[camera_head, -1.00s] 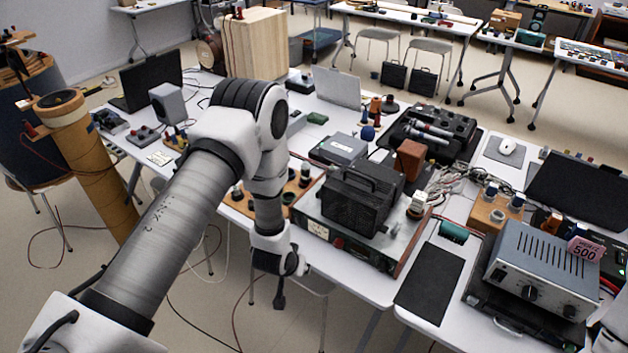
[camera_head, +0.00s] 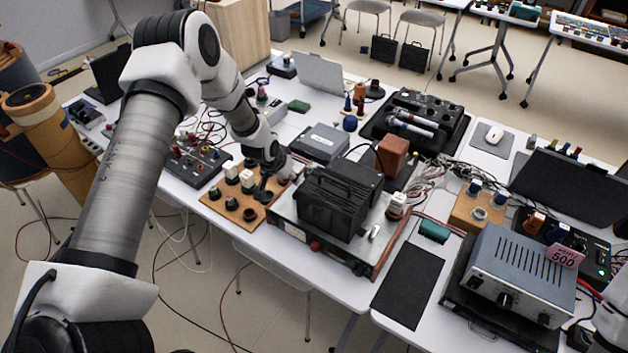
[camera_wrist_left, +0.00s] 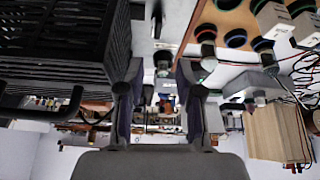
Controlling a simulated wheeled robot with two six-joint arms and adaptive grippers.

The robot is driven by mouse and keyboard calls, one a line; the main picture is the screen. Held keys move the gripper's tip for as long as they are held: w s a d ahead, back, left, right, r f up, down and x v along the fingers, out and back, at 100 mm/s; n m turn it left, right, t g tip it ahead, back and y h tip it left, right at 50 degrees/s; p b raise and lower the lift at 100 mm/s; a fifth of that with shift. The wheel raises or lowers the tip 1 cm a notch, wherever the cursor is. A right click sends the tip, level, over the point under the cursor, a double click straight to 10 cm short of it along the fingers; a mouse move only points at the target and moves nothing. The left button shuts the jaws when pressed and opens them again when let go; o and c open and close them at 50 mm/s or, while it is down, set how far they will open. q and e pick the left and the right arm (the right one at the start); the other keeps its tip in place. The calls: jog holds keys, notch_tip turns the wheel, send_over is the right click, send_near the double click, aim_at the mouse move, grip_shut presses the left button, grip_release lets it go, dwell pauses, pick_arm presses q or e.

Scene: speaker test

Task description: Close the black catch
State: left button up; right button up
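A black ribbed box with a top handle (camera_head: 333,203) stands on a wide metal-fronted unit (camera_head: 320,248) at the table's front. I cannot make out the black catch for certain in either view. My left gripper (camera_head: 265,190) is over the wooden board, just left of the black box. In the left wrist view, the left gripper (camera_wrist_left: 157,82) has its two fingers apart with nothing held between them. The black box (camera_wrist_left: 60,45) fills the upper left there, close beside one finger. My right gripper is out of view.
The wooden board (camera_head: 226,207) carries several dark and white knobs. A brown block (camera_head: 392,154) and a grey box (camera_head: 319,143) stand behind the black box. A grey-blue instrument (camera_head: 520,275) is at the right. A bare dark mat (camera_head: 408,287) lies between.

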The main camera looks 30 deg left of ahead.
pick_arm(q)
jog(key=shift+m+g, duration=0.4)
jog(key=shift+m, duration=0.1)
jog(key=f+b, duration=0.2)
jog(key=b, duration=0.1)
jog(key=f+b, duration=0.3)
jog(key=b, duration=0.1)
jog(key=shift+w+d, duration=0.2)
jog(key=b+x, duration=0.3)
jog(key=shift+w+f, duration=0.1)
jog(key=shift+w, duration=0.3)
jog(key=shift+s, duration=0.1)
grip_shut()
